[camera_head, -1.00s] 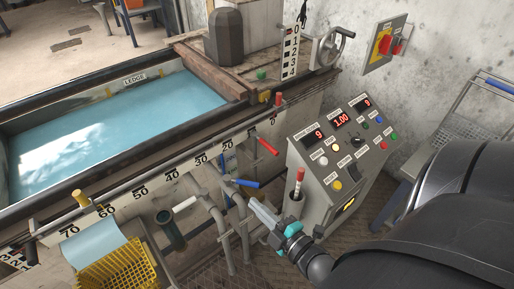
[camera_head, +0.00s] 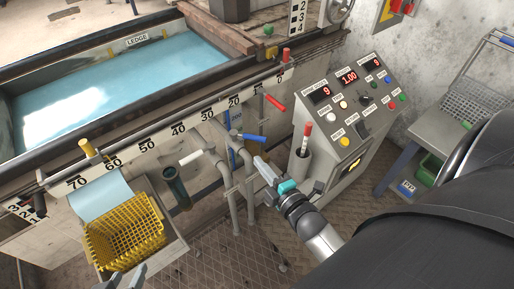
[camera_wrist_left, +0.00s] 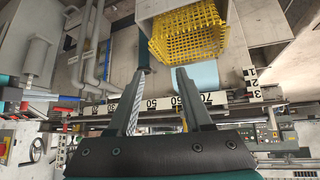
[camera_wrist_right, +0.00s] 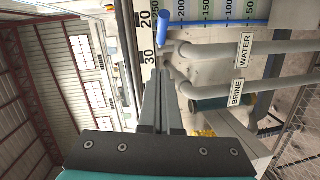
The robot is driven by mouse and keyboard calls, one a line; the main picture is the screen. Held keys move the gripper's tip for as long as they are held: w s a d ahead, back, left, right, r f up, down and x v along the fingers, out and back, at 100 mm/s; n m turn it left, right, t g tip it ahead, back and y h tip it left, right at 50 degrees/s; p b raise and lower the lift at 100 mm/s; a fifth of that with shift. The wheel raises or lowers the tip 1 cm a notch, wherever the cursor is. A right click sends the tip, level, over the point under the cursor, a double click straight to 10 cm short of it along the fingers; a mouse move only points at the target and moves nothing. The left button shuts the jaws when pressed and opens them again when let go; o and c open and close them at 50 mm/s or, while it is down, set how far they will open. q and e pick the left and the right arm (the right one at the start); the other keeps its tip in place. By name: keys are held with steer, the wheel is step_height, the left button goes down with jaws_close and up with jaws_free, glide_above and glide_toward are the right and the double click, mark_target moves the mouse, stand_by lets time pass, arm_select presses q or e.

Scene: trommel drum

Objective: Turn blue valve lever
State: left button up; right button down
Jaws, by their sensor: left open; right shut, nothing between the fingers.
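The blue valve lever (camera_head: 252,138) sticks out over the grey pipes below the tank's scale rail in the head view. In the right wrist view, the blue lever (camera_wrist_right: 135,25) is near the top, beyond the fingertips. My right gripper (camera_head: 261,165) is shut and empty, with its tips just below the lever in the head view and apart from it. Its closed fingers (camera_wrist_right: 165,78) also fill the middle of the right wrist view. My left gripper (camera_head: 126,277) is open and empty, entering at the bottom edge by the yellow basket. Its spread fingers (camera_wrist_left: 161,72) show in the left wrist view.
A white lever (camera_head: 193,157) and a red lever (camera_head: 275,102) flank the blue one. The control console (camera_head: 345,115) stands right of my right gripper. The yellow basket (camera_head: 125,232) sits at lower left. WATER and BRINE pipes (camera_wrist_right: 240,48) run close to the right fingers.

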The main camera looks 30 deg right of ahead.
mark_target(250, 138)
arm_select(q)
steer(key=w+d+r+t+h+b, duration=0.1)
steer(key=d+r+t+h+b, duration=0.1)
steer(key=d+t, duration=0.4)
steer(key=shift+w+d+r+t+h+b, duration=0.3)
steer(key=shift+w+d+t+h+b, duration=0.15)
steer(key=shift+h+b, duration=0.5)
arm_select(e)
steer(key=shift+w+d+f, duration=0.2)
steer(key=shift+w+d, duration=0.35)
steer(key=shift+w, duration=0.6)
steer(key=shift+w+d+f, duration=0.25)
steer(key=shift+w+d, duration=0.25)
steer(key=shift+w, duration=0.6)
steer(key=shift+w+d+f, duration=0.2)
steer(key=shift+w+d, duration=0.35)
steer(key=shift+w, duration=0.6)
arm_select(q)
steer(key=shift+s, duration=0.15)
